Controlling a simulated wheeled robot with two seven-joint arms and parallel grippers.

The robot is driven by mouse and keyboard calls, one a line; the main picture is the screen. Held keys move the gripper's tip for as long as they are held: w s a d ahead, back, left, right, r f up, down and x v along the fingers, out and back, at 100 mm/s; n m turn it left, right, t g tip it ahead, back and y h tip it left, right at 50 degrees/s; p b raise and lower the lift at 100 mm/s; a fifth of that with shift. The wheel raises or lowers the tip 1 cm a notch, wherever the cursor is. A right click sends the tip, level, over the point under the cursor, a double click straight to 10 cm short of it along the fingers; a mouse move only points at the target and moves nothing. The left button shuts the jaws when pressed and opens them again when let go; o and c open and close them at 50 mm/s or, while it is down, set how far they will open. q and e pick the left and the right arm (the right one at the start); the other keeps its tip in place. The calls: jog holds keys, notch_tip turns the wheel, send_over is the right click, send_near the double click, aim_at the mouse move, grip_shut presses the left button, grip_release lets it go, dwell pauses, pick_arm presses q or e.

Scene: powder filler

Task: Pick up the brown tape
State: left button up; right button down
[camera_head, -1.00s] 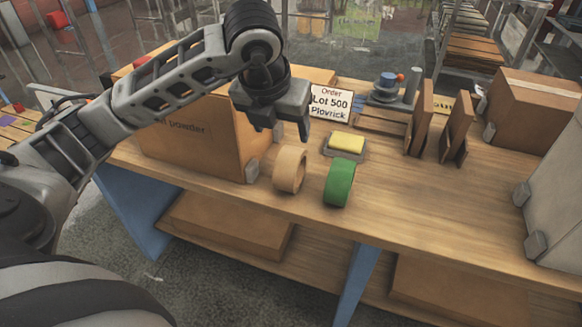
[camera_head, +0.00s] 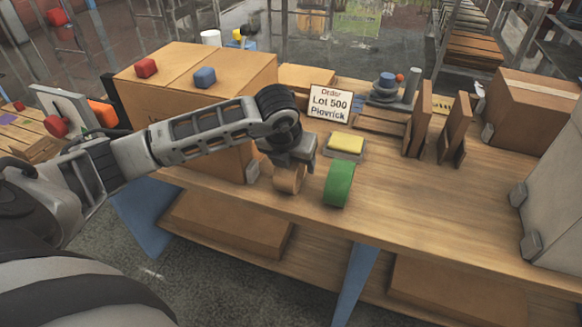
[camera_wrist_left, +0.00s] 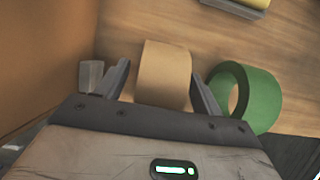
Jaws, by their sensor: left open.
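The brown tape (camera_head: 289,181) is a tan roll standing on edge on the wooden table, partly hidden by my left gripper (camera_head: 294,165) in the head view. In the left wrist view the brown tape (camera_wrist_left: 165,74) lies between the two open fingers of my left gripper (camera_wrist_left: 162,82), one on each side. The right finger is close to the tape; I cannot tell if it touches. A green tape (camera_head: 339,184) stands just to the right, and it also shows in the left wrist view (camera_wrist_left: 262,100). My right gripper is not in view.
A large cardboard box (camera_head: 240,75) stands left of the tape, with a grey corner block near it. A yellow sponge (camera_head: 346,143) in a tray and an order sign (camera_head: 329,103) are behind. Brown upright boards (camera_head: 421,118) stand to the right. The front right tabletop is clear.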

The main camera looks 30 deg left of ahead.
pick_arm(q)
jog(key=shift+f, duration=0.1)
jog(key=c, duration=1.1)
jog(key=shift+c, duration=0.3)
jog(key=shift+w+r, duration=0.1)
jog(key=shift+r, duration=0.55)
jog(key=v, duration=0.2)
jog(key=d+b+v, duration=0.1)
jog(key=v, duration=0.4)
jog(key=shift+s+d+r, duration=0.1)
jog(key=shift+s+d, duration=0.3)
jog(key=s+d+r, duration=0.5)
jog(key=s, duration=0.3)
jog(key=shift+d, duration=0.4)
jog(key=shift+s, duration=0.1)
